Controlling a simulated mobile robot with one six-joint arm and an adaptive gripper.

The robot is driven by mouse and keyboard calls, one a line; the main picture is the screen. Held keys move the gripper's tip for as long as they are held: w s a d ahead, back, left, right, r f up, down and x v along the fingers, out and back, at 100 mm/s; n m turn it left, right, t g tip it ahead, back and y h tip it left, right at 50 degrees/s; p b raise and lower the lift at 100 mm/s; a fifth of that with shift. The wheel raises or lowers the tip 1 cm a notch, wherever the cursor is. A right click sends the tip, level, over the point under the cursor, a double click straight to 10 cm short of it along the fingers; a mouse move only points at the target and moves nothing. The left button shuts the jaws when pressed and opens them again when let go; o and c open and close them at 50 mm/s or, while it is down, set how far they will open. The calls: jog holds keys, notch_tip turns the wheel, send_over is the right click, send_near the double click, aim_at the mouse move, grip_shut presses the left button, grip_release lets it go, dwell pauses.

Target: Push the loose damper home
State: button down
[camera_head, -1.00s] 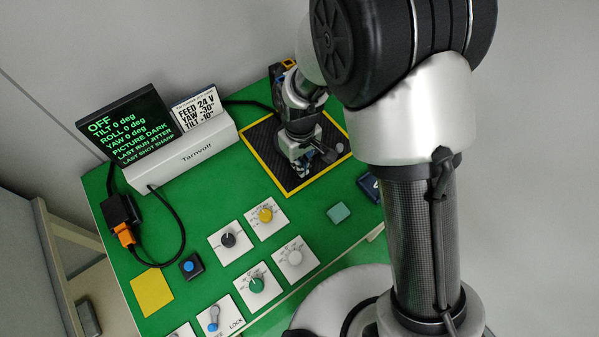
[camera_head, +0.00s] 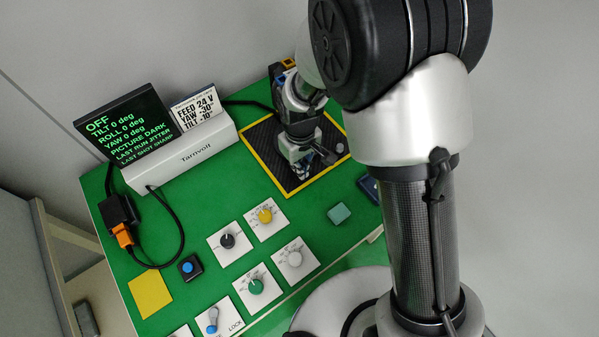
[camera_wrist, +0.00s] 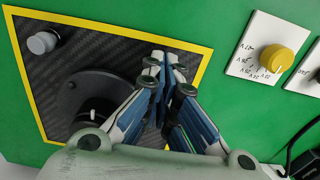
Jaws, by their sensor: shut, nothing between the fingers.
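The carbon-look plate with a yellow border (camera_head: 262,150) lies at the back of the green bench and fills the left of the wrist view (camera_wrist: 120,45). A grey cylindrical cap (camera_head: 340,147) stands near one corner of it, and it also shows in the wrist view (camera_wrist: 43,42). It looks like the damper, but I cannot tell how far it stands out. A dark round mount with a small grey peg (camera_wrist: 92,114) is beside my fingers. My gripper (camera_wrist: 165,72) is shut and empty over the plate, apart from the cap. In the head view my arm partly covers the plate.
A white Tarnvoll console (camera_head: 190,152) with a screen reading OFF stands at the back left. Several dials, including a yellow knob (camera_head: 265,216), sit at the front. A teal block (camera_head: 339,213) lies right of them. A black cable loops at the left.

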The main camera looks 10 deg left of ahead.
jog(key=shift+r+p, duration=2.75)
jog(key=shift+r, duration=0.8)
jog(key=s+d+r+m+t, duration=0.1)
jog(key=d+r+m, duration=0.2)
jog(key=d+r, duration=0.55)
jog(key=s+d+r+m+t, duration=0.1)
jog(key=s+d+r+m, duration=0.1)
jog(key=d+r, duration=0.65)
jog(key=s+d+r+m+t, duration=0.1)
jog(key=s+d+r+m, duration=0.1)
jog(key=s, duration=0.4)
jog(key=s+d+r+m+t, duration=0.1)
jog(key=s+d+r+m, duration=0.2)
jog(key=r, duration=0.4)
jog(key=s+d, duration=0.1)
jog(key=s, duration=0.1)
jog(key=shift+s+d+t, duration=0.3)
jog(key=shift+s+d, duration=0.05)
jog(key=shift+d, duration=0.05)
